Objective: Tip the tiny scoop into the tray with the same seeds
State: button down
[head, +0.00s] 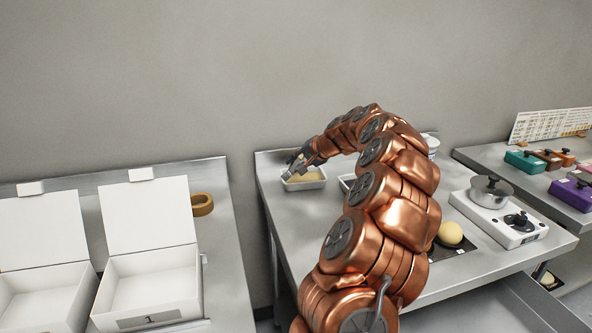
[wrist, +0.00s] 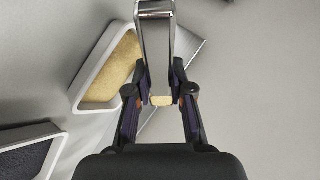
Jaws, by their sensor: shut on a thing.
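My gripper (wrist: 161,96) is shut on the tiny scoop (wrist: 157,45), a grey metal piece that reaches away from the fingers; a tan bit shows between the fingertips. I cannot see what the scoop holds. A white tray (wrist: 80,89) with golden-tan seeds (wrist: 119,72) lies below and left of the scoop in the wrist view. In the head view my gripper (head: 297,168) is over or beside this tray (head: 305,186) at the bench's back left corner. A second tray (wrist: 52,155) with dark seeds (wrist: 20,162) is at lower left; my arm mostly hides it in the head view.
The steel bench (head: 300,223) also bears a white scale or hotplate with a pot (head: 491,193) and a round bun-like thing (head: 450,233). Open white boxes (head: 150,283) and a brown tape roll (head: 202,204) are on the left bench. A wall stands close behind.

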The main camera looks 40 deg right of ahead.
jog(key=shift+s+d+f+m+t+y+b, duration=0.1)
jog(key=shift+f+m+t+y+b, duration=0.15)
jog(key=shift+t+b, duration=0.8)
jog(key=shift+s+f+m+t+y+b, duration=0.15)
jog(key=shift+t+y+b, duration=0.25)
jog(key=shift+b, duration=1.2)
jog(key=shift+s+d+f+m+t+y+b, duration=0.1)
jog(key=shift+f+m+t+y+b, duration=0.15)
jog(key=shift+t+b, duration=0.8)
jog(key=b, duration=0.2)
jog(key=t+b, duration=0.1)
jog(key=b, duration=0.1)
jog(key=shift+s+d+f+m+t+y, duration=0.1)
jog(key=shift+s+f+m+t+y, duration=0.05)
jog(key=shift+f+m+t+y, duration=0.2)
jog(key=shift+r+b, duration=0.1)
jog(key=shift+b, duration=0.6)
jog(key=shift+r+t, duration=0.1)
jog(key=shift+t, duration=0.15)
